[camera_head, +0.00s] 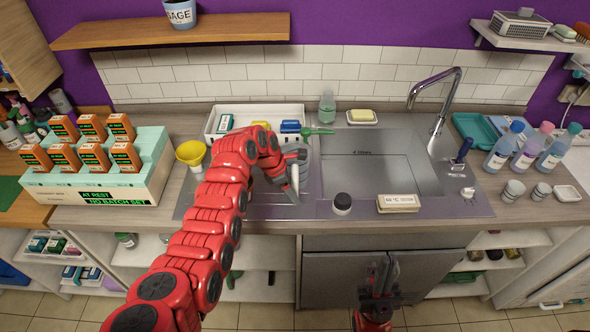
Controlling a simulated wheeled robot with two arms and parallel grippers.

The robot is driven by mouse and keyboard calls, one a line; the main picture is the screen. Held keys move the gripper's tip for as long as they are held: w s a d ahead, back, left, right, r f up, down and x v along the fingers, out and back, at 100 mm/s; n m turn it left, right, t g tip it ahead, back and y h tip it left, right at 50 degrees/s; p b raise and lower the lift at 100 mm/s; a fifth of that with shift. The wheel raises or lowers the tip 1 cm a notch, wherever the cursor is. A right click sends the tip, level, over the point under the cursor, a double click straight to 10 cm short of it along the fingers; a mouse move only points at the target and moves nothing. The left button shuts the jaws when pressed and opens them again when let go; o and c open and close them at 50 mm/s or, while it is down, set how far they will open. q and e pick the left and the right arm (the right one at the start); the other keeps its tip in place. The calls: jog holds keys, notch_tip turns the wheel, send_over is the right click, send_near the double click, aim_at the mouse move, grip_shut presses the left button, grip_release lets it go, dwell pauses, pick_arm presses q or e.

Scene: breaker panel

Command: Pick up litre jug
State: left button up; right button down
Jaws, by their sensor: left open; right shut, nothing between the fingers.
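A clear, pale vessel (304,160), which looks like the litre jug, stands on the metal drainer left of the sink basin. My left arm and gripper hide much of it, so its handle and full outline cannot be made out. My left gripper (292,184) is open and reaches down right at the vessel's near left side; whether it touches the vessel is unclear. My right gripper (378,278) is shut and empty, low in front of the cabinet doors, well below the counter.
A yellow funnel (190,152) stands left of my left arm. A white tray (212,127) with small items lies behind. A dark-capped jar (342,204) and a labelled block (398,203) sit at the sink's front edge. The sink basin (375,172) and tap (438,112) are right.

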pick_arm(q)
jog(key=shift+x, duration=0.95)
grip_shut()
dwell(0.8)
